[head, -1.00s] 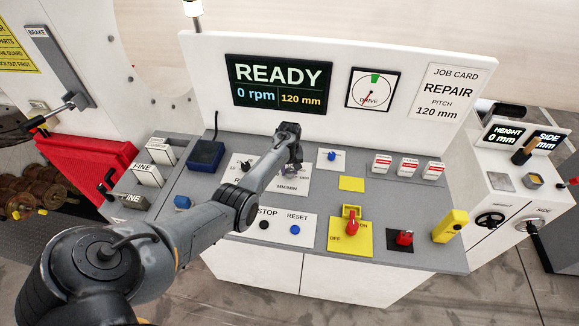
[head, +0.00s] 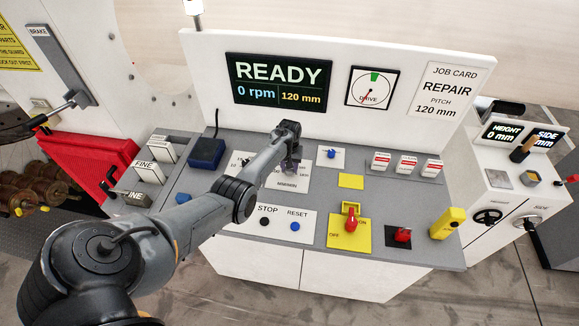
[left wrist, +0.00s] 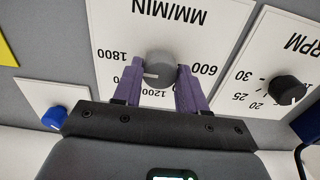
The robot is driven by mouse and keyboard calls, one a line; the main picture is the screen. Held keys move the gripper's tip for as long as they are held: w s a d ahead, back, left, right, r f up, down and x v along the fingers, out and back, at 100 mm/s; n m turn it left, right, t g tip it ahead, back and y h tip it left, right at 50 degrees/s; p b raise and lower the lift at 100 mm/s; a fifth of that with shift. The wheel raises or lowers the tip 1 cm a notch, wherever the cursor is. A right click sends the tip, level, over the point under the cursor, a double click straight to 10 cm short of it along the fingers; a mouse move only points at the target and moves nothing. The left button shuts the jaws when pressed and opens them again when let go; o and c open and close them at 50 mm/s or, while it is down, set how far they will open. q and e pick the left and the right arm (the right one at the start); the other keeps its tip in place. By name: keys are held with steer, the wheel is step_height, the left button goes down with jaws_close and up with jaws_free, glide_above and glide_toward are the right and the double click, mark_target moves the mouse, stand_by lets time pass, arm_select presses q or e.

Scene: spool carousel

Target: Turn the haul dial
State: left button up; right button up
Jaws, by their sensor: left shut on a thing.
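The haul dial (left wrist: 160,70) is a round grey knob with a white mark on a white plate lettered MM/MIN, with 600, 1200 and 1800 around it. My left gripper (left wrist: 159,85) has its purple fingers on both sides of the knob and is shut on it. The white mark points to the lower left in the left wrist view, between 1200 and 1800. In the head view my left gripper (head: 291,167) reaches down over the MM/MIN plate (head: 296,180) and hides the knob. My right gripper is not in view.
A yellow switch box (head: 349,234), STOP and RESET buttons (head: 295,227) and a red knob (head: 403,235) stand nearer the front. The display (head: 279,82) reads READY, 0 rpm.

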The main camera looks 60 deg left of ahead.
arm_select(q)
steer(key=o, duration=1.1)
steer(key=shift+c, duration=0.2)
steer(key=shift+r, duration=0.15)
steer(key=shift+r, duration=0.25)
step_height(320, 180, up, 10)
steer(key=shift+p, duration=0.45)
